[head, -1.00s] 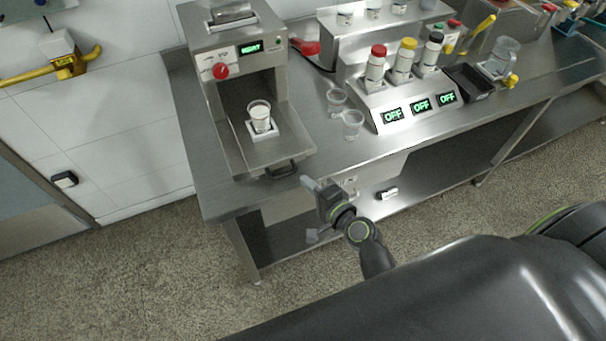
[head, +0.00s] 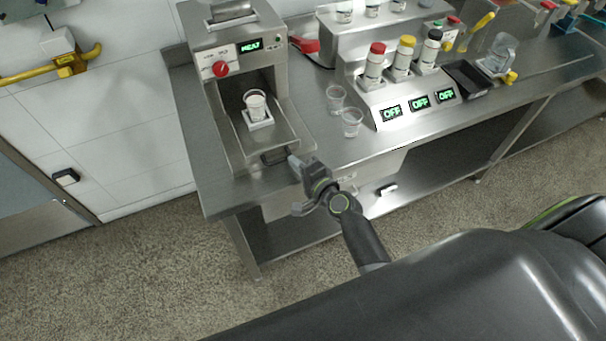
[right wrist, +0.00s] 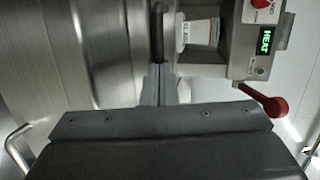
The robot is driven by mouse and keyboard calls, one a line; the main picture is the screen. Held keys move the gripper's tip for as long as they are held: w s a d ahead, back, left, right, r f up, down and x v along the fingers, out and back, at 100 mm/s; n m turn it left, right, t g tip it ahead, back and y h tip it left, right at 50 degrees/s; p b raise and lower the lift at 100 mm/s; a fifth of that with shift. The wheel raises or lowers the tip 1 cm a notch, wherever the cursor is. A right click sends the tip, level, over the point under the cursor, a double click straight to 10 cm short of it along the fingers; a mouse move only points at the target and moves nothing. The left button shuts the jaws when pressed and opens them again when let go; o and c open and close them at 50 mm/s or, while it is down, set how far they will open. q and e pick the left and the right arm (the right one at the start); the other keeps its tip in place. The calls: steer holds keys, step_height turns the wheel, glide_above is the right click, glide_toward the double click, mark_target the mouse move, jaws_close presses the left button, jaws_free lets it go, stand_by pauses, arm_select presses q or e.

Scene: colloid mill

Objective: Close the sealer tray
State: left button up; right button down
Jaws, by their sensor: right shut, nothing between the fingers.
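The sealer (head: 236,85) is the metal box at the left end of the bench, with a red knob and a lit green display. Its tray (head: 238,150) sticks partly out of the front, with a white cup (head: 255,103) upright in a square holder on it. The tray's dark handle (head: 274,156) is at its front edge. My right gripper (head: 293,161) is shut and empty, its fingertips at the handle's right end. In the right wrist view the shut fingers (right wrist: 160,84) reach the dark handle bar (right wrist: 158,32); contact is hard to tell. My left gripper is not in view.
Two clear cups (head: 352,122) stand on the bench right of the tray. A dispenser with capped bottles (head: 408,100) is further right. A red lever (head: 305,45) sticks out of the sealer's right side. The floor before the bench is clear.

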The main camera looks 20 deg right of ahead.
mark_target(288, 142)
steer(key=w+b, duration=0.1)
steer(key=w, duration=0.9)
steer(key=shift+w+a, duration=0.1)
steer(key=shift+a, duration=0.05)
